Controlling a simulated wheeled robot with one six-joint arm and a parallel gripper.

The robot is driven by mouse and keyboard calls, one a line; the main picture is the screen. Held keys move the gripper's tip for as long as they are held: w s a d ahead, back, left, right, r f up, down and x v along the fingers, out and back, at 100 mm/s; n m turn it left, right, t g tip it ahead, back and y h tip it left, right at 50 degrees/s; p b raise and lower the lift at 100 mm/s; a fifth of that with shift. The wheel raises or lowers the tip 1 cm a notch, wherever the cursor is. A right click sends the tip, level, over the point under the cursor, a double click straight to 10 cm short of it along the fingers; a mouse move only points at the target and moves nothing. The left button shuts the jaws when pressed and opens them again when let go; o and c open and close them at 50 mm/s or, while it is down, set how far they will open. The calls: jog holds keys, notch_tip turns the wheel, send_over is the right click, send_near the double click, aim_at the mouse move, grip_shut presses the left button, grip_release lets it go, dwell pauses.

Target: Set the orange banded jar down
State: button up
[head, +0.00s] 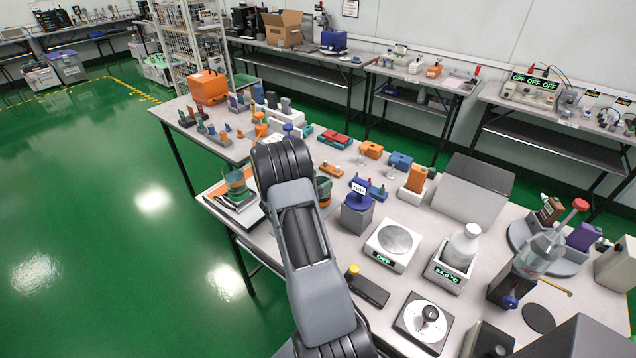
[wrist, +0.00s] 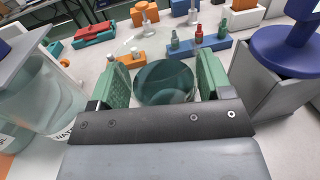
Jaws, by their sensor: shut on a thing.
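My gripper (wrist: 162,74) has its two green fingers on either side of a round, teal-tinted glass jar (wrist: 165,88) and is shut on it. In the wrist view I see the jar's upper part, and the dark gripper body hides its near side. In the head view the jar (head: 324,191) shows just right of my arm, dark green with some orange, partly covered by the arm. It is over the near bench, left of a grey box with a blue top. Whether its base touches the bench cannot be told.
The grey box (head: 356,216) stands close on the right. A large labelled glass vessel (wrist: 48,98) stands close on the left. A blue block with small pegs (wrist: 196,45) lies beyond. Another glass jar (head: 237,184) sits at the bench's left edge.

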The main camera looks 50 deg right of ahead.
jog(key=shift+f, duration=0.3)
jog(key=shift+f, duration=0.15)
jog(key=o, duration=1.7)
